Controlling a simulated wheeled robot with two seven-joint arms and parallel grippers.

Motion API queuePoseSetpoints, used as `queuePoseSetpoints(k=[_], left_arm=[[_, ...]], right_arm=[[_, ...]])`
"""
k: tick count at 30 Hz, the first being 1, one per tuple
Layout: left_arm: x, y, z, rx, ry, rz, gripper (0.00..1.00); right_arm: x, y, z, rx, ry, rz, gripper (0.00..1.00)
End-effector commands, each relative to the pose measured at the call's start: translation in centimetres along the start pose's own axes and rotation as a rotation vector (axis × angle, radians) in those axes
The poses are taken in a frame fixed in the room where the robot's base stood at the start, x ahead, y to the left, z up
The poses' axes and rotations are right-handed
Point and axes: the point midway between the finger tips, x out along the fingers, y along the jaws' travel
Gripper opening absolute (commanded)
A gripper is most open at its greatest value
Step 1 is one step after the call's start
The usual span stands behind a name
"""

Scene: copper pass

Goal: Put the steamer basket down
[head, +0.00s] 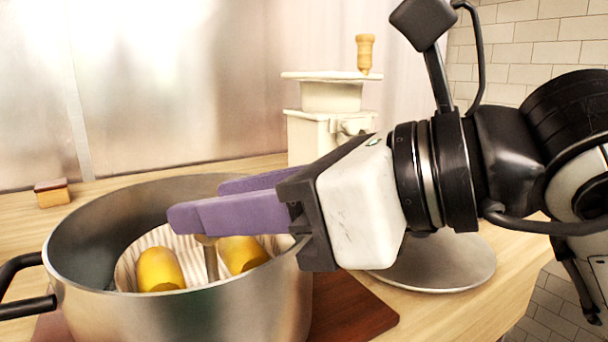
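The steamer basket (128,262) is a pale, ribbed basket inside a large steel pot (190,308). It holds yellow pieces of food (160,270). A brown centre post (211,262) rises from it, and its upper end runs up to the underside of my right gripper's fingers. My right gripper (215,205) reaches in from the right, its purple fingers above the basket and over the pot's opening. The near finger hides the top of the post and the gap between the fingers, so I cannot tell whether they hold it. My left gripper is not in view.
The pot stands on a reddish-brown board (350,310) on the wooden counter, its black handle (22,285) at the left. A cream grinder (325,115) with a wooden knob stands behind. A round metal lid or plate (440,268) lies at right. A small brown block (52,194) sits back left.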

Motion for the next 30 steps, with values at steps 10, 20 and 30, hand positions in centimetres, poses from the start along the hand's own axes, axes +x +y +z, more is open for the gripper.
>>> queuePoseSetpoints(k=[10,20,30], left_arm=[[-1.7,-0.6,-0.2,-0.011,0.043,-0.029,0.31],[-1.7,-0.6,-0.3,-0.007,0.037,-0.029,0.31],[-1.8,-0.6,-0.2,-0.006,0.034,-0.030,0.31]], right_arm=[[-4.4,-0.2,1.2,-0.001,-0.002,-0.006,0.38],[-10.9,-0.1,1.1,0.001,0.000,-0.004,0.38],[-12.4,0.0,1.1,-0.001,0.001,0.000,0.38]])
